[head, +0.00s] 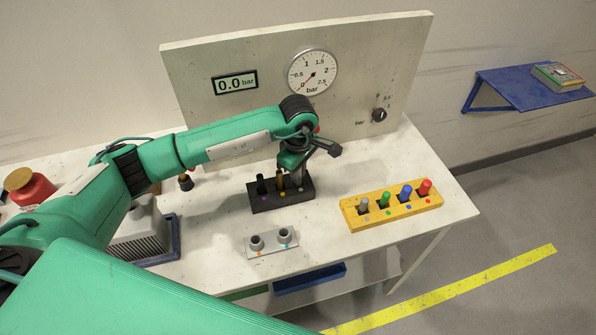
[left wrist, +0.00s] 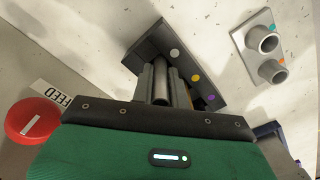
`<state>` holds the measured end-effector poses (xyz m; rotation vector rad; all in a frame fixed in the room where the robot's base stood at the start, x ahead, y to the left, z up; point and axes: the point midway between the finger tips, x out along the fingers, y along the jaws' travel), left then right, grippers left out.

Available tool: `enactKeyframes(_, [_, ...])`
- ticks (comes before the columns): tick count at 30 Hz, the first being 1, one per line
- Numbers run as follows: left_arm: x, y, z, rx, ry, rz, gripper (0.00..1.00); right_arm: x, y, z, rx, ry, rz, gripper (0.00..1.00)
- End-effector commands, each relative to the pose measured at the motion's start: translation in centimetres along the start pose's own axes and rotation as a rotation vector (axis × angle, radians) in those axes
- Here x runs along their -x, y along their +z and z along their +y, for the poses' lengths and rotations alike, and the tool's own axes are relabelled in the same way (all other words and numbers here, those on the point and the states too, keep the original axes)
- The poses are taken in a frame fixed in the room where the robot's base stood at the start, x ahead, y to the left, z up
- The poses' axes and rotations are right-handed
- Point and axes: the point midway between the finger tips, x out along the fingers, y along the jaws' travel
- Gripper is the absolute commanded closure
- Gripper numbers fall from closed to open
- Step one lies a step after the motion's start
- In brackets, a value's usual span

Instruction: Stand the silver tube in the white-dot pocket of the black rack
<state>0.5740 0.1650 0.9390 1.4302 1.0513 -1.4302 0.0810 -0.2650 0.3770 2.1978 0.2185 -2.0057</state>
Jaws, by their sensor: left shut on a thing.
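The black rack (head: 284,201) stands mid-table, with purple, orange and white dots along its front edge. It also shows in the left wrist view (left wrist: 146,48), white dot (left wrist: 174,53) uppermost. My left gripper (head: 298,172) is over the rack's right end, at the white-dot pocket. It is shut on a grey cylinder, the silver tube (left wrist: 162,82), which shows between the fingers in the left wrist view. Whether the tube's lower end is inside the pocket is hidden. A black tube (head: 261,185) and a brown tube (head: 280,181) stand in the other pockets. My right gripper is not seen.
A yellow rack (head: 396,215) with grey, green, blue and red pegs stands to the right. A grey two-socket block (head: 271,244) lies in front of the black rack. A gauge panel (head: 230,55) rises behind.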

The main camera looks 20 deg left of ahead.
Motion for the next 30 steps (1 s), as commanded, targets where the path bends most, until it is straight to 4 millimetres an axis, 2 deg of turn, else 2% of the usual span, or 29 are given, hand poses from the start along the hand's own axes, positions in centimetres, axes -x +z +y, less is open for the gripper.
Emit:
enactKeyframes(3, [-1.1, 0.0, 0.0, 0.0, -0.001, 0.001, 1.0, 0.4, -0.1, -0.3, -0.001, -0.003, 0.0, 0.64])
enactKeyframes(14, [-1.5, 0.0, 0.0, 0.0, 0.001, 0.001, 1.0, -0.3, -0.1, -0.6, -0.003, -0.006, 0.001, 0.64])
enactKeyframes(15, [-1.3, 0.0, 0.0, 0.0, 0.001, 0.001, 0.77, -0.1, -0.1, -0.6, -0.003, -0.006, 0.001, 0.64])
enactKeyframes(17, [-1.3, 0.0, 0.0, 0.0, 0.001, 0.001, 0.65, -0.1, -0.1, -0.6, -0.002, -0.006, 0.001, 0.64])
enactKeyframes(18, [-1.3, 0.0, 0.0, 0.0, 0.001, 0.001, 0.63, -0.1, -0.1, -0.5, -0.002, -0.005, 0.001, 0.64])
enactKeyframes(30, [-0.7, 0.0, 0.1, 0.0, 0.003, 0.0, 0.63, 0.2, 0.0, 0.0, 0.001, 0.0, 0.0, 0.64])
